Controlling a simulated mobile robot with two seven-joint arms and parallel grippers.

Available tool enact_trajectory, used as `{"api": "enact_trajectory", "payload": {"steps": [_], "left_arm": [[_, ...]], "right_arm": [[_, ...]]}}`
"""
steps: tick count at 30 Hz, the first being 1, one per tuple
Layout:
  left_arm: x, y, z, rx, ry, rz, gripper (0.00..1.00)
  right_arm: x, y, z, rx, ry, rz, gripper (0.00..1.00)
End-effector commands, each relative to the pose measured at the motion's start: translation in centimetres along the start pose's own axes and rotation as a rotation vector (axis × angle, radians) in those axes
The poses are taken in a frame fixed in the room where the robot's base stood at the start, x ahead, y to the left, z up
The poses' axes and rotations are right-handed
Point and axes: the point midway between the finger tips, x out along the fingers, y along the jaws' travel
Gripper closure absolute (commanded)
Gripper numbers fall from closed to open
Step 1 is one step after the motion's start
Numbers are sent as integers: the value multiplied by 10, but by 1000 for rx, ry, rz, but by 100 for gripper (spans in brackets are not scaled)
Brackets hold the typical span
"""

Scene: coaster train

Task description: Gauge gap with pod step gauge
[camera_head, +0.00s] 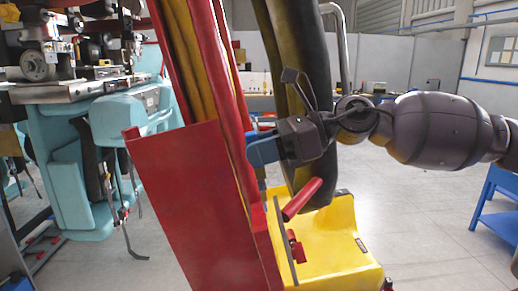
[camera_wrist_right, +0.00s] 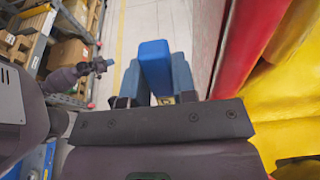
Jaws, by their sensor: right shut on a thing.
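My right gripper (camera_head: 265,150) comes in from the right beside the red upright, partly hidden at its tip. In the right wrist view, its two blue-grey fingers are shut on a bright blue block (camera_wrist_right: 155,62), which looks like the pod step gauge. The block points away from the wrist, apart from the red and yellow parts at right. The coaster pod shows a red panel (camera_head: 195,205) and a yellow base (camera_head: 335,245). I cannot make out the gap to gauge. My left gripper (camera_wrist_right: 97,66) seems to show small at left in the wrist view; its jaws are unclear.
A teal machine (camera_head: 75,165) stands at the left. Black and yellow padded restraints (camera_head: 305,85) rise behind my right gripper. A blue stand (camera_head: 495,205) is at the right edge. Shelving with boxes (camera_wrist_right: 68,53) shows in the wrist view. Grey floor lies open at right.

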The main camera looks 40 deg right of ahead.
Motion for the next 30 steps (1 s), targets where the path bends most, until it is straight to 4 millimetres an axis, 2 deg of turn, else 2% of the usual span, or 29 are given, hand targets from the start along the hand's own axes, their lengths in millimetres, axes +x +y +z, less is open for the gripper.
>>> {"api": "enact_trajectory", "payload": {"steps": [30], "left_arm": [[5,1,10,1,-2,0,100]], "right_arm": [[1,1,-20,0,0,0,100]]}}
